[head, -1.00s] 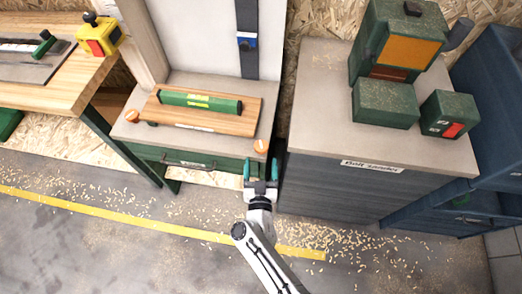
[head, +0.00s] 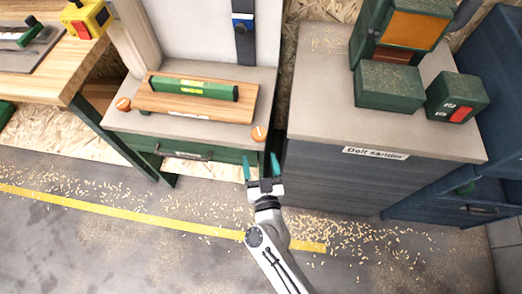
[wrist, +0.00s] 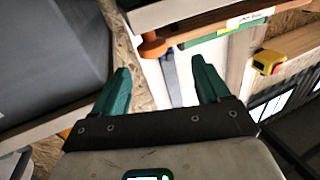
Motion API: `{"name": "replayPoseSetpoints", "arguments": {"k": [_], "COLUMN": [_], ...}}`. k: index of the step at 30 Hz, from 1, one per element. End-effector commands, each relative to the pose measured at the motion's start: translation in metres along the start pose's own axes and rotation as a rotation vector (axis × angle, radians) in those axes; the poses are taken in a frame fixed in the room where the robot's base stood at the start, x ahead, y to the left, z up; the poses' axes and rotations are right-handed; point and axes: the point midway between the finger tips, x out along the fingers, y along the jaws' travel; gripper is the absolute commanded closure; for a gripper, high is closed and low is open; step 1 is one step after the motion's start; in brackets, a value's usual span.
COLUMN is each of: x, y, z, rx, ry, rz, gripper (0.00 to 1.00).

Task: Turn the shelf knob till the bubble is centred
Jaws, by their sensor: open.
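A wooden shelf board (head: 220,108) lies on the grey bench top, with a green spirit level (head: 193,87) along it. The bubble is too small to read. An orange knob (head: 259,133) is at the shelf's right front corner, and another orange knob (head: 123,104) is at its left end. My gripper (head: 261,163) is open and empty, in front of the bench just below the right knob, apart from it. In the wrist view, an orange knob (wrist: 152,45) shows beyond and between the fingers (wrist: 163,85), with the shelf's edge (wrist: 195,27) behind it.
A green drawer (head: 190,152) with a dark handle is under the bench top. A dark cabinet (head: 330,175) labelled as a sander stands close on the right, bearing green boxes (head: 390,86). A wooden table (head: 60,75) is at left. The floor in front is open, with scattered shavings.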

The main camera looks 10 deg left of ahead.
Motion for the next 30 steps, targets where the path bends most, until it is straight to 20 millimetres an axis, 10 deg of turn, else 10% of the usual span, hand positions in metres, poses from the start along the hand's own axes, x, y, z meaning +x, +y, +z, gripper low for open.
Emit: {"name": "replayPoseSetpoints", "arguments": {"k": [17, 30], "x": [-0.019, 0.041], "y": [0.049, 0.032], "z": [0.000, -0.001], "rx": [-0.059, -0.058], "ry": [-0.030, -0.030], "rz": [-0.288, -0.289], "gripper": [0.25, 0.25]}}
